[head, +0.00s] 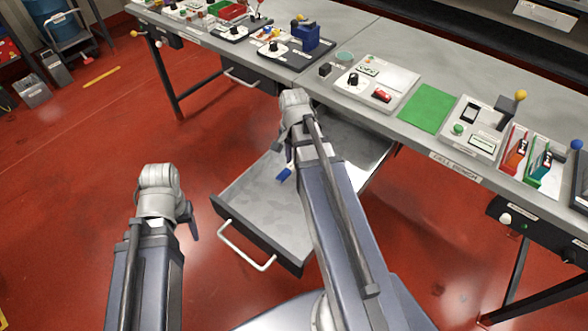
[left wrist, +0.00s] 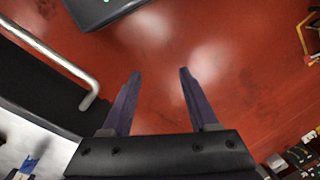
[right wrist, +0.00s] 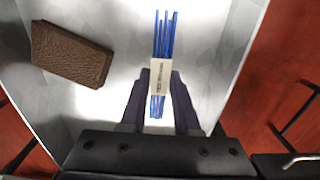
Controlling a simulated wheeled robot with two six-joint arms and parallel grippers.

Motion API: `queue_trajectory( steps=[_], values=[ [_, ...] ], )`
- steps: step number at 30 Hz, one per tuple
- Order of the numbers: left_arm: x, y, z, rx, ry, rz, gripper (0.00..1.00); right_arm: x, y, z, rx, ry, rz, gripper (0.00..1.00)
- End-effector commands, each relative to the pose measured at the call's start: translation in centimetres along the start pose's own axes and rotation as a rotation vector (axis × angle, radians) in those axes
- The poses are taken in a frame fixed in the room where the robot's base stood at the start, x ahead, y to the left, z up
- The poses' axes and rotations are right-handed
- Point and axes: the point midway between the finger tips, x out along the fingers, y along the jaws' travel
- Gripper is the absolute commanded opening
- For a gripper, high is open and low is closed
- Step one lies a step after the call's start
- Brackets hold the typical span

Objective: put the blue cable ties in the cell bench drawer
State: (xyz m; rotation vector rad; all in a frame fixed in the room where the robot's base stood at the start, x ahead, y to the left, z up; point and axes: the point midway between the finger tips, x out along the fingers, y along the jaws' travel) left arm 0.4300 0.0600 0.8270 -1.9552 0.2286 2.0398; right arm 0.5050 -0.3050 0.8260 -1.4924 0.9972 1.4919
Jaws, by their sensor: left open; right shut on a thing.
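The cell bench drawer (head: 262,208) is pulled out below the front of the bench labelled "CELL BENCH". My right gripper (right wrist: 157,86) is over the drawer and shut on the blue cable ties (right wrist: 163,35), a bundle with a white printed label. The ties' blue ends also show in the head view (head: 285,173) beside my right arm. The drawer floor (right wrist: 100,115) is behind them; I cannot tell if they touch it. My left gripper (left wrist: 157,75) is open and empty over the red floor, left of the drawer.
A brown block (right wrist: 71,53) lies in the drawer. The drawer's white handle (head: 246,246) sticks out at its front. The bench top holds a green mat (head: 426,108) and several devices. The red floor left of the drawer is clear.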

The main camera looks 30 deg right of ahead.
Motion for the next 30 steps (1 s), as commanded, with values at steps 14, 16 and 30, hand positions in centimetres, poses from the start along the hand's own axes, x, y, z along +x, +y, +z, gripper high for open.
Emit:
queue_trajectory(
  steps=[14,16,30],
  values=[
    [3.3,0.3,-0.2,0.0,0.0,0.0,0.6,3.3,0.0,0.0,0.0,0.0,0.0,0.0],
    [3.3,0.3,-0.2,0.0,0.0,0.0,0.6,3.3,0.0,0.0,0.0,0.0,0.0,0.0],
    [3.6,0.3,-0.2,0.0,0.0,0.0,0.6,3.6,0.0,0.0,0.0,0.0,0.0,0.6]
  ],
)
